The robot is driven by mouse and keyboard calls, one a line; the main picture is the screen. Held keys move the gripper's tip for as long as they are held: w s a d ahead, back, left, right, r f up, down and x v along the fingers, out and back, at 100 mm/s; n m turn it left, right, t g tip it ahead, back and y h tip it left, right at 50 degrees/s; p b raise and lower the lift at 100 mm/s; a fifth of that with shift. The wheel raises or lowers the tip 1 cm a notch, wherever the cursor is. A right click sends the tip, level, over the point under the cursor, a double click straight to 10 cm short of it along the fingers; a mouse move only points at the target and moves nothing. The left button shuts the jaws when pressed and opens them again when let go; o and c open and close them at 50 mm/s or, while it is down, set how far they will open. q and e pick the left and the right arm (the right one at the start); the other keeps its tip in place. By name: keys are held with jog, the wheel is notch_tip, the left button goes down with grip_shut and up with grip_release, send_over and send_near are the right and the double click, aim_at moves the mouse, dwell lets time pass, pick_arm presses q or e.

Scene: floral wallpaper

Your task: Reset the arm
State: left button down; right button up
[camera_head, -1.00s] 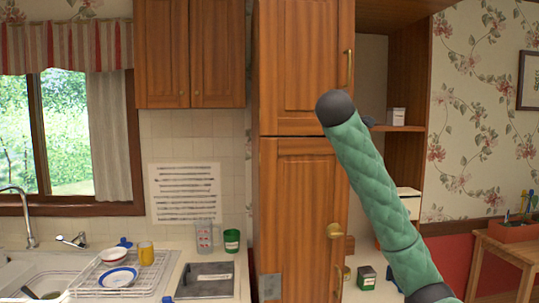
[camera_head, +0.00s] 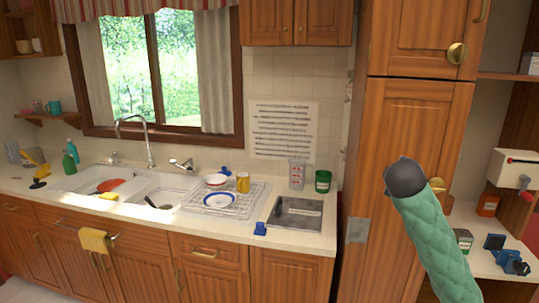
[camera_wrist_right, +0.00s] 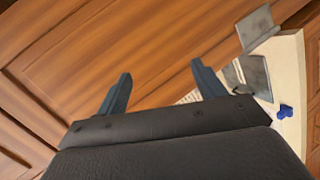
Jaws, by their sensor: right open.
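My right arm (camera_head: 437,240), in a green quilted sleeve with a dark rounded joint, comes up from the lower right in the head view, in front of the tall wooden cabinet (camera_head: 413,125). My right gripper (camera_wrist_right: 162,84) shows in the right wrist view, its two blue-grey fingers spread apart with nothing between them. Behind the fingers is wooden panelling (camera_wrist_right: 150,35), tilted in the picture. The head view does not show the right gripper's fingers. My left gripper is in neither view.
A counter (camera_head: 150,212) with a sink (camera_head: 160,193), a dish rack (camera_head: 222,205) and a grey board (camera_head: 296,213) runs along the left. A blue object (camera_wrist_right: 285,111) lies at the wrist view's right. Small items, including a green-topped box (camera_head: 463,240), stand on the right-hand counter.

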jog(key=s+a+f+m+g+y, duration=0.1)
jog(key=s+a+f, duration=0.2)
jog(key=s+f, duration=0.5)
jog(key=s+a+f+m+g+y, duration=0.1)
jog(key=s+a+f+g, duration=0.15)
jog(key=f, duration=0.95)
jog(key=s+a+f+m+g+y, duration=0.15)
jog(key=s+a+f, duration=0.25)
jog(key=s+f, duration=0.45)
jog(key=s+a+f+m+g+y, duration=0.1)
jog(key=s+a+f+m+g, duration=0.15)
jog(key=s+f, duration=0.9)
jog(key=s+a+f+m+g+y, duration=0.1)
jog(key=s+a+f+m+y, duration=0.35)
jog(key=s, duration=1.15)
notch_tip(320, 180, down, 27)
jog(key=w+n+g+h, duration=0.1)
jog(key=n+g+h, duration=0.1)
jog(key=n+h, duration=0.1)
jog(key=s+f, duration=0.3)
jog(key=f, duration=0.6)
jog(key=s+a+f, duration=0.1)
jog(key=s+f, duration=0.3)
jog(key=f, duration=0.6)
jog(key=shift+a, duration=0.25)
